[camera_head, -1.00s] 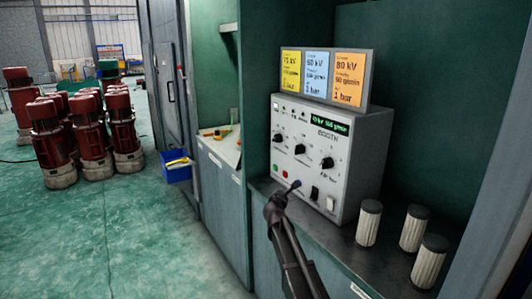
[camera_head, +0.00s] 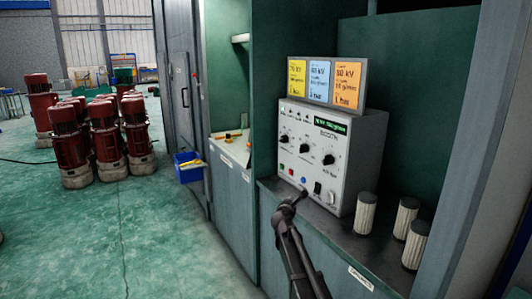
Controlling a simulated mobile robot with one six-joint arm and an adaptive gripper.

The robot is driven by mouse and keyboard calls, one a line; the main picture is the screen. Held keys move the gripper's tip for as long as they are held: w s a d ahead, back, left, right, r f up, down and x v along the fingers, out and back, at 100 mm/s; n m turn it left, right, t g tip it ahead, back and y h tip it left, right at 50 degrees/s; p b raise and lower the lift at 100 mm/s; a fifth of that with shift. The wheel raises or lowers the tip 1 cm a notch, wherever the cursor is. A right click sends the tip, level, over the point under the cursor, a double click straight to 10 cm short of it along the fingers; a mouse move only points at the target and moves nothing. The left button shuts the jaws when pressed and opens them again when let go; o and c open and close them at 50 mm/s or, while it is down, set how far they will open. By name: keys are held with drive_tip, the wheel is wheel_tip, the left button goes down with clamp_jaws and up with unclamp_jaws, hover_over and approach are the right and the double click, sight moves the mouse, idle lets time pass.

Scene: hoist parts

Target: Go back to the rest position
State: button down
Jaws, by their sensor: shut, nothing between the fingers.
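My gripper (camera_head: 299,196) is in the lower middle of the head view, at the end of my dark arm. It is shut and empty, just in front of the lower part of a grey control box (camera_head: 320,185). The box stands on a shelf in a green cabinet and has knobs, coloured buttons, a black switch and a lit green display (camera_head: 331,126). I cannot tell the exact gap between the gripper and the panel.
Yellow, blue and orange cards (camera_head: 319,80) stand on the box. Several pale cylinders with grey tops (camera_head: 366,214) stand on the shelf (camera_head: 335,235) at right. Red hoist parts (camera_head: 70,150) stand at left. The green floor (camera_head: 110,230) between is clear.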

drive_tip(key=s+d+f+m+g, duration=0.1)
drive_tip(key=s+d+m, duration=0.1)
drive_tip(key=s+m, duration=0.1)
drive_tip(key=s+d+f+m+g+h, duration=0.1)
drive_tip(key=s+d+f+m+g, duration=0.1)
drive_tip(key=s+d+m, duration=0.1)
drive_tip(key=s+d+f+m+g+h, duration=0.1)
drive_tip(key=s+d+f+m, duration=0.1)
drive_tip(key=s, duration=0.3)
drive_tip(key=shift+d+f+m, duration=0.2)
drive_tip(key=shift+d+m, duration=0.15)
drive_tip(key=shift+m, duration=0.25)
drive_tip(key=s+f+m+g+y, duration=0.25)
drive_tip(key=s+m+g, duration=0.2)
drive_tip(key=s, duration=0.65)
drive_tip(key=s+f+m+g+y, duration=0.2)
drive_tip(key=s+f+m+g, duration=0.15)
drive_tip(key=s+m, duration=0.45)
drive_tip(key=s+f+m+g+y, duration=0.2)
drive_tip(key=s+f+m+g, duration=0.2)
drive_tip(key=s, duration=0.9)
wheel_tip(320, 180, up, 19)
drive_tip(key=p, duration=1.9)
drive_tip(key=shift+w+a+p, duration=0.2)
drive_tip(key=shift+a+p, duration=0.1)
drive_tip(key=shift+s+f, duration=0.1)
